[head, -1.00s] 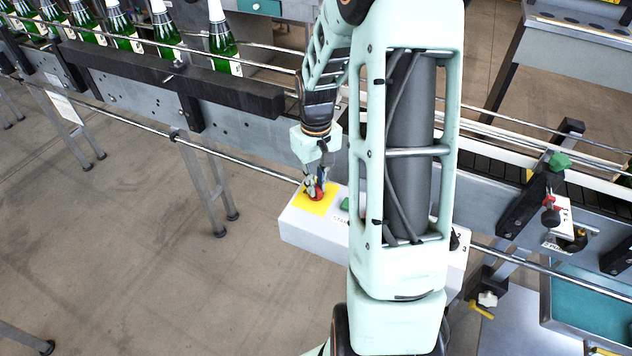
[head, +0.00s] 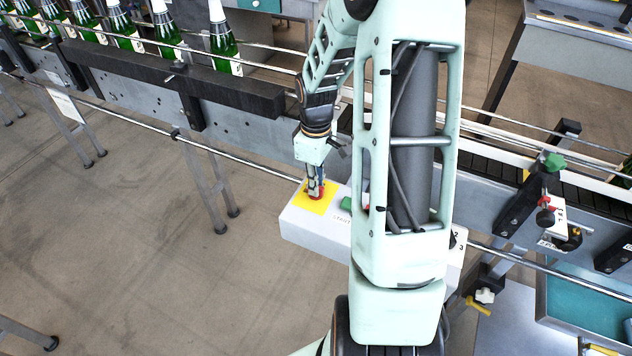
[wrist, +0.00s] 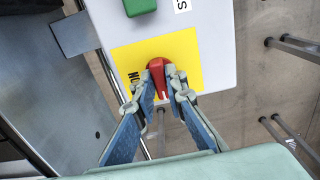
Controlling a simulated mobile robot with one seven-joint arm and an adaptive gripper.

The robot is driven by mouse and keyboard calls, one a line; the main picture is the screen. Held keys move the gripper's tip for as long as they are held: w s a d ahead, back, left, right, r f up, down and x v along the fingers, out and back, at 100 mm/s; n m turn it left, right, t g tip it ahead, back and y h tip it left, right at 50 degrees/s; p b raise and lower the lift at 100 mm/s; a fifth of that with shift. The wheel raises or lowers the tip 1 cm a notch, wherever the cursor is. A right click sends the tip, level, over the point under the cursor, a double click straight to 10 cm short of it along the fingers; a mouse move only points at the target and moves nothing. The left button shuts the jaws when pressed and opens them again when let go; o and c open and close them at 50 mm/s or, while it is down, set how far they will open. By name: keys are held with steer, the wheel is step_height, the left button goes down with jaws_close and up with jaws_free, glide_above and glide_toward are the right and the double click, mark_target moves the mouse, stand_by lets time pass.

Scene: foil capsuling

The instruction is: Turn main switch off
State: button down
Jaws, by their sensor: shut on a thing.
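The main switch is a red knob (wrist: 157,68) on a yellow plate (wrist: 190,50), at the end of a pale control box (wrist: 216,40). The yellow plate also shows in the head view (head: 301,200). My gripper (wrist: 165,80) points at the knob, with its two fingers around it and shut on it. In the head view my gripper (head: 316,193) reaches down onto the plate and hides most of the knob. A white mark shows on the knob's near end. Dark letters beside the knob are partly hidden by a finger.
A green button (wrist: 140,6) sits on the same box, beyond the yellow plate. The conveyor (head: 240,92) runs behind the box, with several green bottles (head: 222,42) at the upper left. A thin rail (head: 255,165) passes close to the box. Open floor lies at the lower left.

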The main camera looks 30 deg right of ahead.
steer(key=shift+w, duration=0.1)
steer(key=c, duration=2)
jaws_free()
steer(key=shift+o, duration=0.2)
step_height(320, 180, up, 12)
